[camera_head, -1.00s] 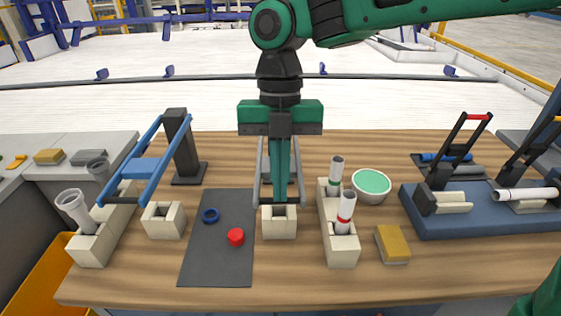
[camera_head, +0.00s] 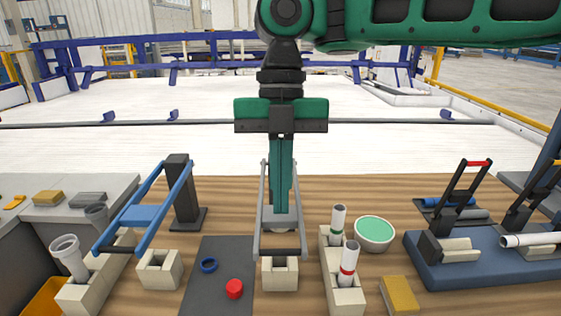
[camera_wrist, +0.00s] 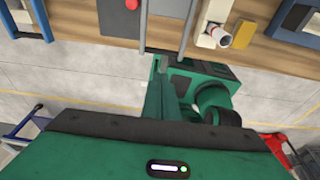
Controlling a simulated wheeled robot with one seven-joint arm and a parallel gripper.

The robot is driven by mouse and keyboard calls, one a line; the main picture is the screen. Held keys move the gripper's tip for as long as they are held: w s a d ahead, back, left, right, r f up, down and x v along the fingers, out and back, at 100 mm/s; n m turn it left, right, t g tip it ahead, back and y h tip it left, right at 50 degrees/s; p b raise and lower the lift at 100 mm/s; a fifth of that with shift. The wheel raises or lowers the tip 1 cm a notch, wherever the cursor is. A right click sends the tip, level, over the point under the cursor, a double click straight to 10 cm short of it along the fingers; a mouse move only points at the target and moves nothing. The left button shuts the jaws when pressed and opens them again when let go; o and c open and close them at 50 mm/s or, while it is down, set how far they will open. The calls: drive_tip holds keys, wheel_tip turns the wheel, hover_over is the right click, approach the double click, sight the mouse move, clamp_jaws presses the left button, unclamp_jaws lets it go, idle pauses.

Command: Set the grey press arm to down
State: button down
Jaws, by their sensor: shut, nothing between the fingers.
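The grey press arm (camera_head: 301,228) shows in the head view as two rails with a crossbar at the near end. The crossbar appears just above a beige block (camera_head: 280,275); I cannot tell whether they touch. I cannot tell whether the tips touch the arm. The wrist view shows the rails (camera_wrist: 187,28) at the top, above the fingers.
A blue press arm (camera_head: 170,224) on a dark post stands left. A dark mat (camera_head: 217,285) with a blue ring and red cap lies between. Right are a beige holder (camera_head: 334,282) with two tubes, a green-topped bowl (camera_head: 374,233), a yellow sponge (camera_head: 399,295) and a blue fixture (camera_head: 470,268).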

drive_tip(key=shift+s+v, duration=0.1)
drive_tip(key=shift+v, duration=1.1)
drive_tip(key=shift+s+v, duration=0.15)
drive_tip(key=shift+v, duration=1.05)
drive_tip(key=w+d+f+m, duration=0.1)
drive_tip(key=d+f+m, duration=0.7)
drive_tip(key=m, duration=0.4)
drive_tip(key=w+d+f+m, duration=0.1)
drive_tip(key=d+f+m, duration=0.5)
drive_tip(key=d+m, duration=0.5)
drive_tip(key=s+d+f+m+t, duration=0.1)
drive_tip(key=s+d+f+m, duration=0.1)
drive_tip(key=s+d+m, duration=0.2)
drive_tip(key=s+d+f+m, duration=0.3)
drive_tip(key=s+d+m, duration=0.2)
drive_tip(key=d+m, duration=0.4)
drive_tip(key=s+d+f+m+t, duration=0.1)
drive_tip(key=s+d+f+m, duration=0.1)
drive_tip(key=s+d+m, duration=0.2)
drive_tip(key=d+m, duration=0.3)
drive_tip(key=d, duration=0.4)
drive_tip(key=shift+s+f+t, duration=0.2)
drive_tip(key=shift+f+t, duration=0.1)
drive_tip(key=shift+f, duration=0.1)
drive_tip(key=shift+d, duration=0.1)
